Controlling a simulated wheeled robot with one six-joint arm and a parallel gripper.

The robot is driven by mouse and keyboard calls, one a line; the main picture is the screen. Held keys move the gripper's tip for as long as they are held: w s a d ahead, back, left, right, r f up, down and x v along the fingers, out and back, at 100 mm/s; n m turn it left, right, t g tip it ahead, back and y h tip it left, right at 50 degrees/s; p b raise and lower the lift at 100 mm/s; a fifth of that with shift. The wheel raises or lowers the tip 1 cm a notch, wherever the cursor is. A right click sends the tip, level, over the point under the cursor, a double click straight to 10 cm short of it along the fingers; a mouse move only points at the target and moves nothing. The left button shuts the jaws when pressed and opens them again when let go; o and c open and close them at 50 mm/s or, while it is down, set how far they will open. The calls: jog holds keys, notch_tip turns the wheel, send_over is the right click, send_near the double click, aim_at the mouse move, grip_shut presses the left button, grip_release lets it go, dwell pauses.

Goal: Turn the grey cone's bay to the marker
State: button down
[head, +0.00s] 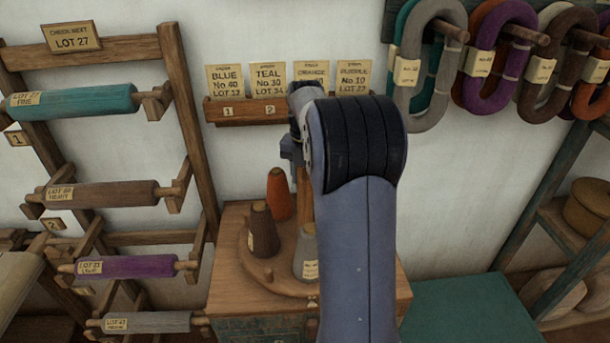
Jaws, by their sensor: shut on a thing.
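A round wooden turntable (251,262) sits on a wooden cabinet. It carries a grey cone (305,256) at its front right, a dark brown cone (263,235) at its left and an orange cone (279,196) at its back. The grey cone is partly hidden by my arm. A small pale marker (312,302) shows at the front edge, just below the grey cone. My gripper (291,150) is partly visible above the turntable, shut at a brown upright post (304,190); its fingertips are hidden behind my arm.
A rack of labelled yarn rolls (90,101) stands at the left. A card shelf (240,111) is on the wall behind. Hanks (425,75) hang at the upper right. A teal bench top (470,310) lies right of the cabinet (385,295).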

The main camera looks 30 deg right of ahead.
jog(key=c, duration=0.9)
grip_release()
notch_tip(320, 180, up, 11)
jog(key=shift+f+b, duration=0.1)
jog(key=shift+b, duration=0.35)
notch_tip(320, 180, down, 11)
jog(key=shift+r+p, duration=0.1)
jog(key=shift+p, duration=0.3)
